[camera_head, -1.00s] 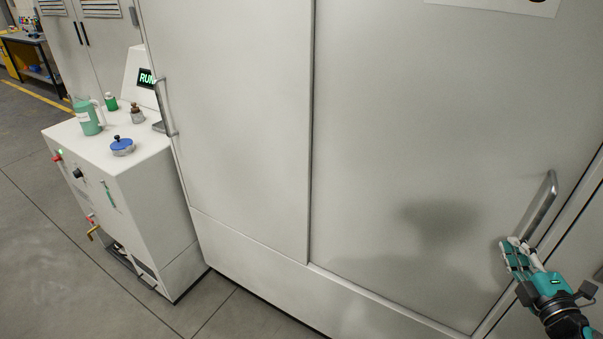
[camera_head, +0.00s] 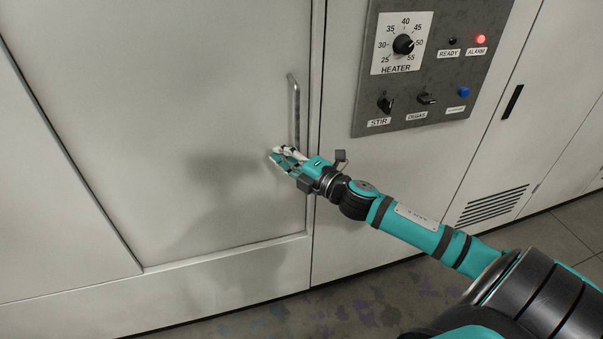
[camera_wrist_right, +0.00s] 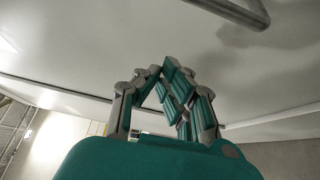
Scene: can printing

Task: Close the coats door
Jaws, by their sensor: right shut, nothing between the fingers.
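The pale grey coats door (camera_head: 215,110) fills the left and middle of the head view, and its right edge appears flush with the cabinet frame. Its vertical bar handle (camera_head: 294,110) is near that edge. My right gripper (camera_head: 277,155) is at the lower end of the handle, close to the door face; I cannot tell whether it touches. In the right wrist view my right gripper (camera_wrist_right: 160,72) is shut and empty, with the door surface (camera_wrist_right: 100,40) behind it and the handle (camera_wrist_right: 240,10) at the top, apart from the fingers. My left gripper is out of view.
Right of the door is a control panel (camera_head: 432,65) with a heater dial (camera_head: 403,44), switches, a blue button (camera_head: 463,92) and a lit red alarm lamp (camera_head: 480,39). A cabinet with a vent (camera_head: 492,205) stands further right. Stained floor (camera_head: 350,305) lies in front.

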